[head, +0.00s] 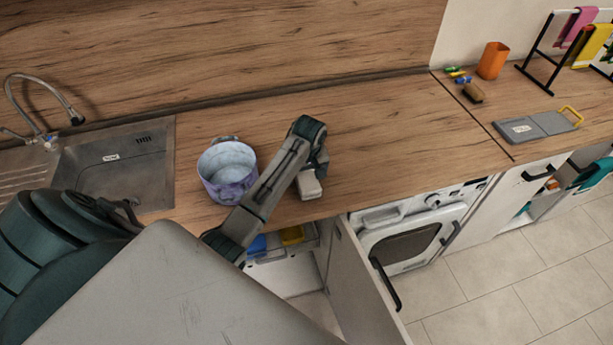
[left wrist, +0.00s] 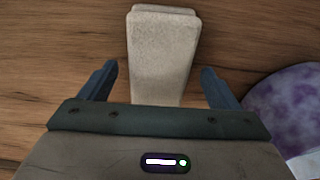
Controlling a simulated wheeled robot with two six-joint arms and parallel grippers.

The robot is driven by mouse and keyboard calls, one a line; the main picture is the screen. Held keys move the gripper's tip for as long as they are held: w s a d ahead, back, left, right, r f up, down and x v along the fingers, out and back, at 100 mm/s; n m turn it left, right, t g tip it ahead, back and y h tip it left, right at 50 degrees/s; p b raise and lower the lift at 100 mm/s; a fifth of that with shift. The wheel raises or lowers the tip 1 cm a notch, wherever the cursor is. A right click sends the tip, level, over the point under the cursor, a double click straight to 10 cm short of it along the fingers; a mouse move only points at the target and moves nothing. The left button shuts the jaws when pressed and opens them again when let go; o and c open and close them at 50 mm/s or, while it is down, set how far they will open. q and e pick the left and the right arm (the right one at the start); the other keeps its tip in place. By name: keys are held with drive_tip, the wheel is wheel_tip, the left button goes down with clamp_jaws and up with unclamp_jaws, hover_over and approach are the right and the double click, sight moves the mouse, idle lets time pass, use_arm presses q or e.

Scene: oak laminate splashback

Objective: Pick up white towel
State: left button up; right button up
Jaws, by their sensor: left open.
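The white towel (head: 310,186) is a small, folded, off-white bundle lying on the wooden counter, near its front edge. In the left wrist view the towel (left wrist: 162,45) stands out lengthwise between my two fingers. My left gripper (head: 316,166) is over the counter at the towel, with its arm coming in from the left. In the left wrist view the left gripper (left wrist: 160,82) is open, with a gap on each side of the towel. Whether the towel touches the palm is hidden. My right gripper is not in view.
A purple mottled pot (head: 228,186) stands just left of the towel, also beside the gripper in the left wrist view (left wrist: 295,105). A sink (head: 115,170) is further left. An open drawer (head: 268,255) and door (head: 360,280) lie below. The counter's middle right is clear.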

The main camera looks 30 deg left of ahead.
use_arm(q)
drive_tip(key=shift+w+f, duration=0.15)
drive_tip(key=shift+f, duration=0.65)
drive_tip(key=shift+r, duration=0.1)
drive_tip(key=c, duration=1.2)
drive_tip(key=shift+a+r+b, duration=0.1)
drive_tip(key=shift+r+b, duration=0.25)
wheel_tip(320, 180, up, 2)
drive_tip(key=shift+r+b, duration=0.15)
drive_tip(key=shift+b, duration=0.8)
drive_tip(key=s+d, duration=0.1)
drive_tip(key=s, duration=0.1)
drive_tip(key=s+b, duration=0.1)
drive_tip(key=s, duration=0.1)
drive_tip(key=s+d+b, duration=0.1)
drive_tip(key=s, duration=0.2)
drive_tip(key=shift+s+d+r, duration=0.1)
drive_tip(key=shift+d+r, duration=0.2)
drive_tip(key=s+d, duration=0.1)
drive_tip(key=s, duration=0.1)
drive_tip(key=s+d+r+p, duration=0.1)
drive_tip(key=s, duration=0.2)
drive_tip(key=s+d+p, duration=0.1)
drive_tip(key=s, duration=0.2)
drive_tip(key=shift+r, duration=0.2)
